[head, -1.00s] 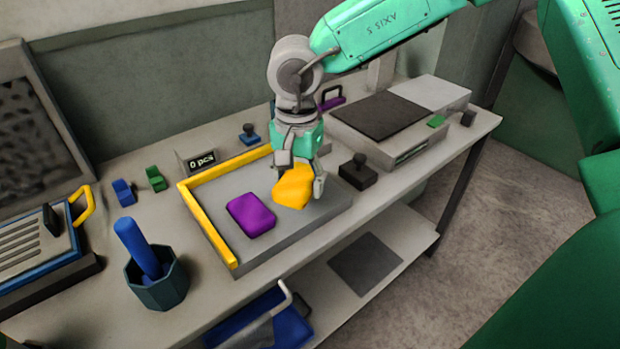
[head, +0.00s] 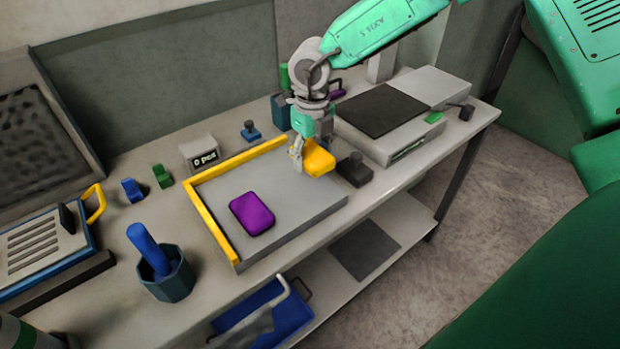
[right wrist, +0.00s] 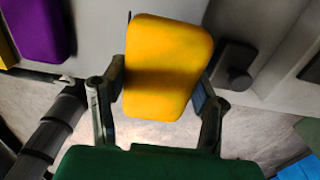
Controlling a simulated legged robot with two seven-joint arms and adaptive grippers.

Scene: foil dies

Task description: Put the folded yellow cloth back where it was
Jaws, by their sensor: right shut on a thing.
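The folded yellow cloth (head: 319,160) is held by my right gripper (head: 312,152) over the right back part of the grey tray-like platform (head: 300,208) with yellow edges. In the right wrist view the yellow cloth (right wrist: 166,66) sits between the two fingers (right wrist: 158,100), which are shut on it. It looks raised above the platform, but the exact gap is hard to tell. A folded purple cloth (head: 252,214) lies on the platform, left of the yellow one. It shows at the top left of the right wrist view (right wrist: 36,28). My left gripper is not in view.
A black stamp-like block (head: 354,171) stands just right of the platform. A counter display (head: 200,154) stands behind it. A dark cup (head: 165,276) with a blue handle stands front left. A grey device with a dark top (head: 383,120) is at right. The platform's middle is clear.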

